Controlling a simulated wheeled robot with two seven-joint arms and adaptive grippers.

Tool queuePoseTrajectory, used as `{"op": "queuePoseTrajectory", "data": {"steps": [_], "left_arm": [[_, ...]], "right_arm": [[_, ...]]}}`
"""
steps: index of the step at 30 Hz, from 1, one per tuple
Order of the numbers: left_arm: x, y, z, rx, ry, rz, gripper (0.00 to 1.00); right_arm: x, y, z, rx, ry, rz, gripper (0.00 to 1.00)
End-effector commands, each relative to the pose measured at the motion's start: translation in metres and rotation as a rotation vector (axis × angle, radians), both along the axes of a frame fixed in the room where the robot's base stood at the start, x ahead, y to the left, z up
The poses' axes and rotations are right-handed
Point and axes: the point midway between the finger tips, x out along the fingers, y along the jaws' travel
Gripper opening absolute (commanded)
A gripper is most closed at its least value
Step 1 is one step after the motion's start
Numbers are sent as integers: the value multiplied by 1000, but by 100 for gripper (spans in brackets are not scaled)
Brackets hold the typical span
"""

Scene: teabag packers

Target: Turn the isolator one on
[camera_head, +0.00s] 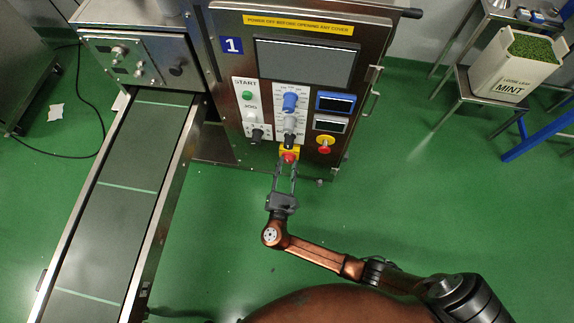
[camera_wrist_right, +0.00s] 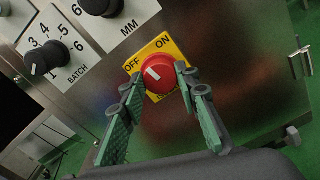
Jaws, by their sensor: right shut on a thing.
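The isolator (camera_head: 289,156) is a red rotary knob on a yellow plate, low on the front of the machine marked 1 (camera_head: 232,45). In the right wrist view the red knob (camera_wrist_right: 158,72) has a white mark that lies toward the OFF side of the plate (camera_wrist_right: 165,46). OFF is printed at upper left and ON at upper right. My right gripper (camera_head: 286,169) reaches up to the knob from below. Its green-padded fingers (camera_wrist_right: 156,80) are on either side of the knob and shut on it. My left gripper is not in view.
A black batch dial (camera_wrist_right: 46,58) is left of the isolator. A red and yellow button (camera_head: 325,144) is to its right. A blue knob (camera_head: 290,103) is above. A conveyor (camera_head: 128,190) runs along the left. A mint bin (camera_head: 513,65) stands at upper right. Green floor is clear right of the machine.

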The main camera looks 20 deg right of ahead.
Motion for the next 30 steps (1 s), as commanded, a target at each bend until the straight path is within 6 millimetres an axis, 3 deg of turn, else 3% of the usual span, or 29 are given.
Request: {"op": "queuePoseTrajectory", "data": {"steps": [13,30], "left_arm": [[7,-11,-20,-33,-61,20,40],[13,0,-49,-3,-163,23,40]], "right_arm": [[-2,1,-4,352,-233,1,5],[-2,1,-4,708,-474,1,5]]}}
